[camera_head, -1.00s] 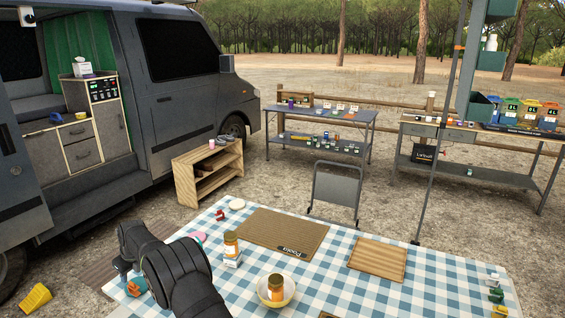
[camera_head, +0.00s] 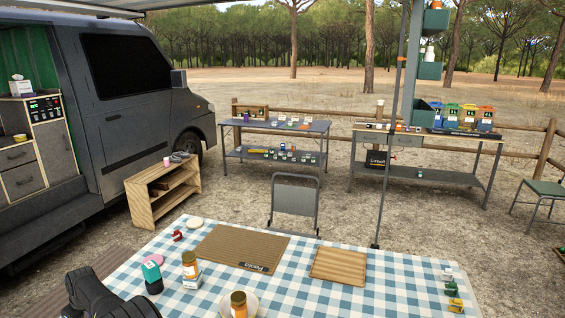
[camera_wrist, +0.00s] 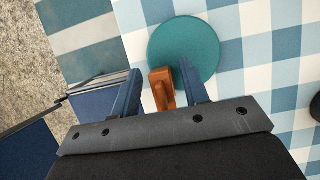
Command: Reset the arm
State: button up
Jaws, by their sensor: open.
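My arm shows at the lower left of the head view, dark and cut off by the bottom edge; its fingertips are not visible there. In the wrist view my gripper (camera_wrist: 160,78) is open, with two blue fingers apart. A small orange-brown piece (camera_wrist: 162,90) shows between the fingers; I cannot tell whether it touches them. A teal disc (camera_wrist: 190,50) lies just beyond the fingertips on the checked tablecloth (camera_wrist: 275,50).
The table holds a brown mat (camera_head: 238,248), a wooden board (camera_head: 338,265), an orange-lidded jar (camera_head: 190,265), another jar (camera_head: 239,304) in a bowl, and a pink-topped item (camera_head: 152,268) near my arm. Small pieces (camera_head: 453,290) sit at the right end. The middle-right cloth is clear.

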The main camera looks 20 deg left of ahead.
jog(key=v, duration=1.2)
jog(key=x, duration=1.2)
jog(key=shift+f, duration=0.2)
notch_tip(320, 180, up, 4)
jog(key=shift+r, duration=0.15)
jog(key=w+d+r, duration=0.7)
jog(key=w+d, duration=0.1)
jog(key=d, duration=0.1)
jog(key=w+d+n+g, duration=0.1)
jog(key=w+d+n, duration=0.3)
jog(key=w+d, duration=0.9)
jog(key=w+d+f+n+g+h, duration=0.1)
jog(key=w+d+n, duration=0.3)
jog(key=w+d, duration=1)
jog(key=d+g, duration=0.1)
jog(key=d, duration=0.5)
jog(key=shift+w+d+n, duration=0.2)
jog(key=shift+w+n, duration=0.1)
jog(key=shift+o, duration=0.2)
